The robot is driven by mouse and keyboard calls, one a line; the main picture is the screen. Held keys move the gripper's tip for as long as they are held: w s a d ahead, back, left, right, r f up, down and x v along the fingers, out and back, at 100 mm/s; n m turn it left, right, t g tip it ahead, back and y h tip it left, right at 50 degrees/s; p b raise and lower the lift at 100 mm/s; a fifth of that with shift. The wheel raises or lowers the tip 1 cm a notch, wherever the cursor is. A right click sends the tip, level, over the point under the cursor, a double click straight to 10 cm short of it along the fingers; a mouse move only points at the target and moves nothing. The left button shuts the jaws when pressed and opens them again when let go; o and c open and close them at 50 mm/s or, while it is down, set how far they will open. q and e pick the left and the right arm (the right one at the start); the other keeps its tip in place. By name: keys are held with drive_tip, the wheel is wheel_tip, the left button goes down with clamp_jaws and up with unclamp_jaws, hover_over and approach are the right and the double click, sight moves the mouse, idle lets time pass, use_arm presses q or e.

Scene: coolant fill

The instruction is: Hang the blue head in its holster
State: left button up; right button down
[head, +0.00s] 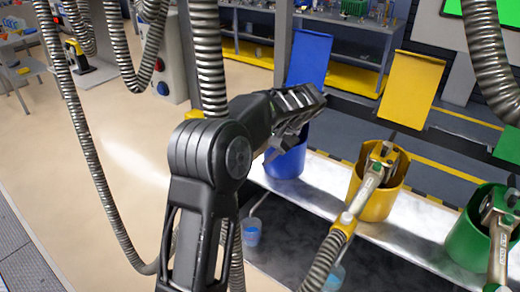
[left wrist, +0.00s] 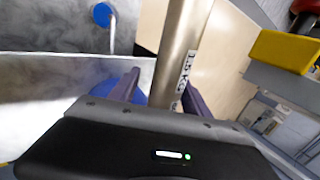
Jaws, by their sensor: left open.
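The blue holster cup (head: 285,162) stands at the left end of the metal bench in the head view, below a blue panel (head: 309,58). My left gripper (head: 288,132) is over the cup's rim and partly covers it. In the left wrist view the open fingers (left wrist: 160,92) have a tan metal shaft (left wrist: 178,50) with a printed label between them in the picture. I cannot tell whether the shaft is the blue head or whether the fingers touch it. No blue head shows clearly in the head view. My right gripper is out of view.
The yellow cup (head: 398,186) holds a yellow head (head: 368,185). The green cup (head: 465,240) holds a green head (head: 497,222). Ribbed hoses (head: 88,165) hang at the left and front. A small blue container (head: 252,233) is low beside my arm.

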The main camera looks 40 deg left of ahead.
use_arm(q)
drive_tip(key=shift+d+r, duration=0.2)
drive_tip(key=shift+r, duration=0.15)
drive_tip(key=p+v, duration=0.1)
drive_tip(key=v, duration=0.6)
drive_tip(key=shift+r, duration=0.15)
idle(0.5)
